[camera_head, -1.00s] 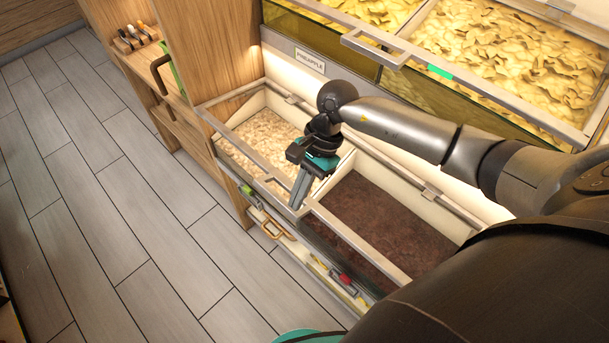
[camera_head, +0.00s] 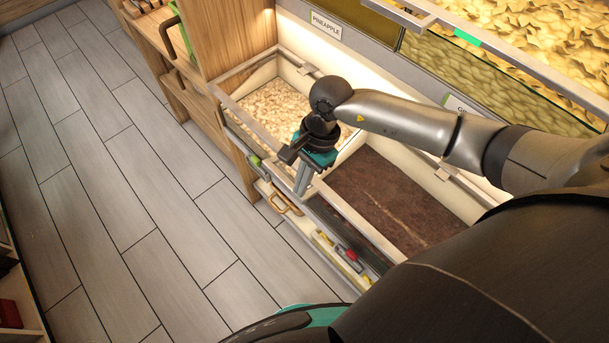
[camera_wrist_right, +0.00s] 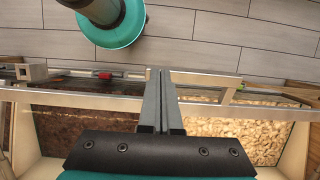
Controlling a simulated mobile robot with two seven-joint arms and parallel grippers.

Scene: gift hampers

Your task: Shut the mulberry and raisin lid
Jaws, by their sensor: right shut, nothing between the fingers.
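The pale mulberry compartment (camera_head: 272,108) and the dark raisin compartment (camera_head: 395,200) lie side by side in one bin. A metal-edged frame (camera_head: 352,216), which looks like the lid's front bar, runs along the near side of both. A thin light streak crosses the raisins; I cannot tell if it is a reflection in clear lid glass. My right gripper (camera_head: 301,190) is shut and empty, pointing down at the front bar near the divider. In the right wrist view its fingers (camera_wrist_right: 160,72) reach across the pale bar (camera_wrist_right: 90,98); contact is unclear. My left gripper is out of view.
Below the front bar are a wooden handle (camera_head: 287,203) and a shelf with small coloured tools (camera_head: 345,255). The grey tiled floor (camera_head: 130,190) is clear.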

